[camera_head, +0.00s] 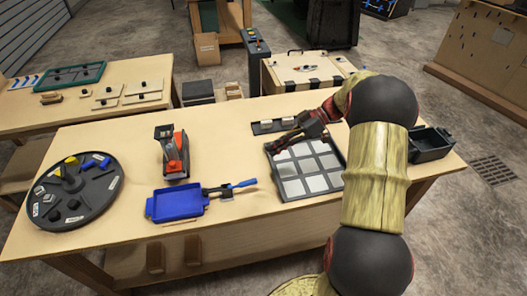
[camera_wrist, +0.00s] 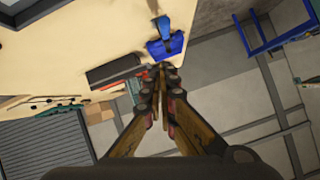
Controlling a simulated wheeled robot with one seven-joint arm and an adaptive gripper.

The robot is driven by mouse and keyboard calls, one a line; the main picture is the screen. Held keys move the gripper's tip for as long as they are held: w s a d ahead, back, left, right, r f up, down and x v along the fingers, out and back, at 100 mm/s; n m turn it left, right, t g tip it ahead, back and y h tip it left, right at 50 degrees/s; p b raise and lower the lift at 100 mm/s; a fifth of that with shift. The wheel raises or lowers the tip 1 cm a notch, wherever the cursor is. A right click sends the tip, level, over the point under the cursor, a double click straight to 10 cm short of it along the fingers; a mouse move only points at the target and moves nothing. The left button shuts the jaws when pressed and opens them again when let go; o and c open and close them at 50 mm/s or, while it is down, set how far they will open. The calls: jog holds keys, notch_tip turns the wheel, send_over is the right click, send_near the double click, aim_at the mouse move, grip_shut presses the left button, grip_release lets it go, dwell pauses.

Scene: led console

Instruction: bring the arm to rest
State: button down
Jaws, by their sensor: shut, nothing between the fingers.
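My gripper (camera_head: 275,148) is shut and empty. In the head view it hangs over the far left part of a dark panel with pale square tiles (camera_head: 292,188), and my arm comes in from the right. I cannot tell whether the fingertips touch the panel. In the wrist view my gripper (camera_wrist: 160,70) has its fingertips together, with the tabletop and the floor beyond them. My arm hides part of the table's right side.
The wooden table (camera_head: 110,238) carries a round dark tray (camera_head: 75,217), a red and grey device (camera_head: 173,155), a blue tray (camera_head: 176,205) and an open dark bin (camera_head: 430,145). A dark strip (camera_head: 266,127) lies behind the panel. Bare tabletop shows at the front left.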

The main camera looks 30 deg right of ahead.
jog(key=shift+s+d+r, duration=0.1)
jog(key=shift+d+r, duration=0.05)
jog(key=shift+d, duration=0.15)
jog(key=s+d+f+m+g+h, duration=0.1)
jog(key=s+f+m+h, duration=0.1)
jog(key=s+f+m, duration=0.5)
notch_tip(320, 180, up, 2)
jog(key=s+a+r+m+g+h, duration=0.1)
jog(key=s+a+m+h, duration=0.2)
jog(key=m, duration=0.4)
jog(key=s+a+r+n+t+h, duration=0.1)
jog(key=s+a+r+t+h, duration=0.1)
jog(key=s+a+r, duration=0.4)
jog(key=s+a+r+n+t+h, duration=0.1)
jog(key=s+a+r+t+h, duration=0.2)
jog(key=a+r, duration=0.6)
jog(key=s+a+h, duration=0.1)
jog(key=s+a, duration=0.1)
jog(key=shift+s+r+n+h, duration=0.3)
jog(key=shift+s+r, duration=0.05)
jog(key=shift+s, duration=0.05)
